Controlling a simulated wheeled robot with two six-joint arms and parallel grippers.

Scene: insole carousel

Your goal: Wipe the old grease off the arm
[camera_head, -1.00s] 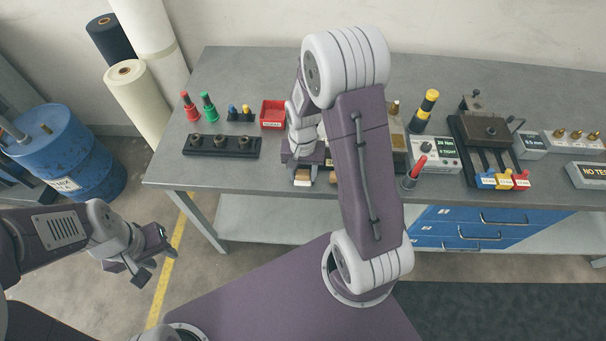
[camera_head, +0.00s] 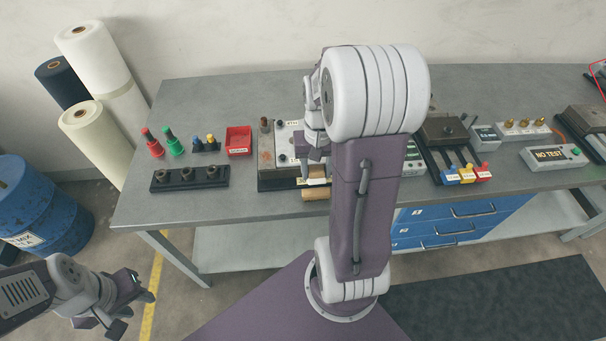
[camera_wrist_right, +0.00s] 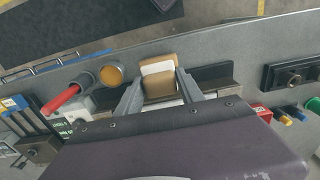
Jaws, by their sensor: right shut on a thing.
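My right gripper (camera_wrist_right: 160,92) has its two fingers closed on the sides of a tan-and-white block (camera_wrist_right: 158,68). In the head view the right gripper (camera_head: 315,165) is over the front of a bench station with a light plate and brown side (camera_head: 267,160). My right arm covers much of that station. A tan piece (camera_head: 315,194) shows just below the gripper at the bench's front edge. I cannot make out an arm with grease on it. My left gripper (camera_head: 135,300) is open and empty, low at the left, away from the bench.
A dark fixture with coloured blocks (camera_head: 450,150) and a NO TEST box (camera_head: 553,157) stand at right. A red-handled tool (camera_wrist_right: 65,98) is beside my right gripper.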

